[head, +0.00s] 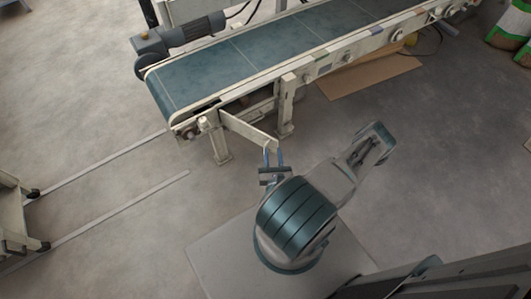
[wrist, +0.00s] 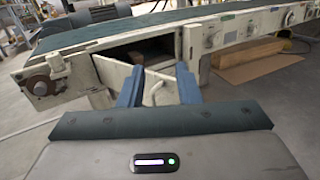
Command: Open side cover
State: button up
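The side cover (head: 248,129) is a beige panel on the near side of the conveyor. It stands swung out at an angle, its left end at the frame and its right end out toward my gripper. In the wrist view the cover (wrist: 112,76) stands before a dark opening (wrist: 140,50) in the conveyor side. My gripper (head: 273,154) is at the outer end of the cover. In the wrist view my gripper (wrist: 158,82) has its fingers apart, with visible gaps beside the handle; contact is not visible.
The conveyor (head: 250,55) with its blue-green belt runs across the back, with a motor (head: 190,32) at its left end. A conveyor leg (head: 286,105) stands right of the cover. Cardboard (head: 368,75) lies farther right. The floor left of my gripper is clear.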

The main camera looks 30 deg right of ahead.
jog(key=shift+d, duration=0.1)
jog(key=c, duration=0.6)
jog(key=shift+w+d+t+b, duration=0.2)
jog(key=shift+w+t+b, duration=0.15)
jog(key=shift+t+b, duration=0.2)
grip_shut()
jog(key=w+d+r+n+t+y+b, duration=0.2)
jog(key=w+n+t+b, duration=0.1)
jog(key=t+b, duration=0.2)
jog(key=n+g+y+b, duration=0.7)
jog(key=n+y+b, duration=0.95)
jog(key=n, duration=1.15)
send_near(275, 151)
jog(key=shift+y, duration=0.25)
jog(key=w+a+r, duration=0.1)
jog(key=w+a, duration=0.1)
jog(key=w+a+r, duration=0.1)
jog(key=w+a, duration=0.1)
jog(key=w+a+r, duration=0.1)
jog(key=w+a, duration=0.1)
jog(key=w, duration=0.1)
jog(key=shift+a+p, duration=0.3)
